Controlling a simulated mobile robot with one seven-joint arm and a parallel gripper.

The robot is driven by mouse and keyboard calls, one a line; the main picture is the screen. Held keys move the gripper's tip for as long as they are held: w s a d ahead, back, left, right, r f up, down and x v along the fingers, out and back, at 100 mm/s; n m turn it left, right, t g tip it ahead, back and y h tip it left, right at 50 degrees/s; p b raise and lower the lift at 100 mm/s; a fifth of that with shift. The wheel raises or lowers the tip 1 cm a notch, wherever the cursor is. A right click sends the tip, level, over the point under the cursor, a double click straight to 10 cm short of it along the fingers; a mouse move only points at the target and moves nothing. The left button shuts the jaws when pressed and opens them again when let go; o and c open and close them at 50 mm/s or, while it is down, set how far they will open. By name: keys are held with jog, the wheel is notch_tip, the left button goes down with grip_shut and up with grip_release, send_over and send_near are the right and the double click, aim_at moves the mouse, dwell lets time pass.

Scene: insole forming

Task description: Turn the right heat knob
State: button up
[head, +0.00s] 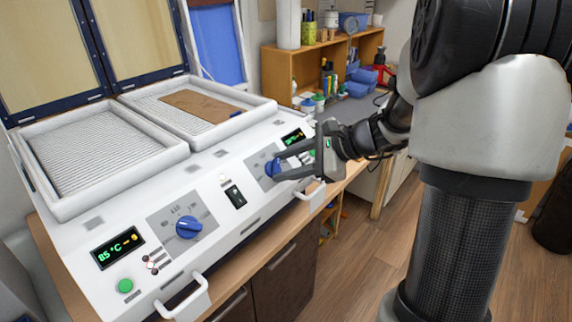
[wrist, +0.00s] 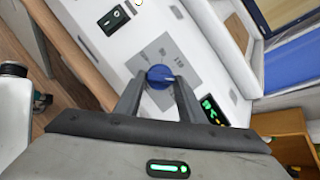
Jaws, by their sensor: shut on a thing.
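The right heat knob (wrist: 159,75) is a round blue knob on a grey dial plate, on the sloping front panel of the white machine. In the head view the same knob (head: 271,168) shows partly behind the fingers. My gripper (head: 277,167) reaches in from the right and is shut on this knob. In the wrist view, the two dark fingers of the gripper (wrist: 158,82) stand on either side of the knob and touch it. The knob's pointer direction is hard to tell.
The left heat knob (head: 188,227) is also blue. Near it are a display (head: 118,247) reading 85 °C and a green button (head: 125,286). A black switch (head: 235,196) lies between the knobs. White handles (head: 183,301) stick out along the front edge. A brown sheet (head: 202,106) lies on the right tray.

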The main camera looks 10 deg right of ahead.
jog(key=o, duration=1)
jog(key=shift+o, duration=0.2)
jog(key=v, duration=1.7)
jog(key=shift+r, duration=0.15)
